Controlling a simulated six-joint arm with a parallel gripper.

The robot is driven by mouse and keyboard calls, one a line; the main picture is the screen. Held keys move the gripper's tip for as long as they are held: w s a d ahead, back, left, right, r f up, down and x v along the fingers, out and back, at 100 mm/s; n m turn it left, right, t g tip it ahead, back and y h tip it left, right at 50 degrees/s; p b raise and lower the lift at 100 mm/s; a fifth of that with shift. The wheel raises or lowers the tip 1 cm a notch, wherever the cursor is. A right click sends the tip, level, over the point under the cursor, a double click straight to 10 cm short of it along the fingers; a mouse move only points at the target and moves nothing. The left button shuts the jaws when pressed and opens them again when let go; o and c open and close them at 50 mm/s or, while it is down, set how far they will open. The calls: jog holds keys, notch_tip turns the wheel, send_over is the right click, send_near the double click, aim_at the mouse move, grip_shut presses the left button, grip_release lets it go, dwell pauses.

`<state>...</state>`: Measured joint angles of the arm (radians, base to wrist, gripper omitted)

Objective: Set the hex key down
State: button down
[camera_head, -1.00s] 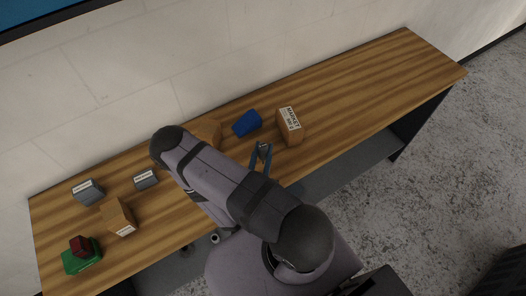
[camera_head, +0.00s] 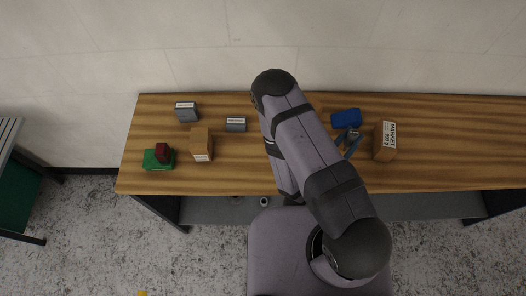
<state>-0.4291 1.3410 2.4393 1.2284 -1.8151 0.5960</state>
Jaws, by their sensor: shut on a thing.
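I cannot make out the hex key in this view. My arm rises from the lower middle, bends at a dark elbow above the table, and its forearm comes back down behind the upper arm. My gripper is not visible; the arm covers where the forearm ends. The wooden table (camera_head: 450,170) runs across the picture against the wall.
On the table's left are a green box (camera_head: 153,161) with a dark red block (camera_head: 163,152) on it, a brown box (camera_head: 201,144) and two grey boxes (camera_head: 187,112) (camera_head: 236,125). Right of my arm are a blue box (camera_head: 346,118), a blue-handled tool (camera_head: 350,143) and a MARKET box (camera_head: 386,141). The far right is clear.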

jog(key=a+n+t+y+b, duration=0.55)
jog(key=a+b, duration=0.85)
jog(key=a, duration=2.1)
jog(key=shift+w+d+f+n+g+y+p, duration=0.15)
jog(key=shift+f+g+y+p, duration=0.25)
jog(key=shift+f, duration=1.2)
jog(key=shift+w+f+g+y+p, duration=0.15)
jog(key=shift+f+y, duration=0.4)
jog(key=shift+f, duration=1.1)
jog(key=shift+w+d+f+n+g+y+p, duration=0.1)
jog(key=shift+w+f+g+y+p, duration=0.3)
jog(key=shift+f, duration=1.2)
jog(key=shift+s+f, duration=0.1)
jog(key=shift+s, duration=0.15)
jog(key=shift+f+b, duration=0.15)
jog(key=shift+b, duration=0.15)
jog(key=c, duration=1.5)
grip_release()
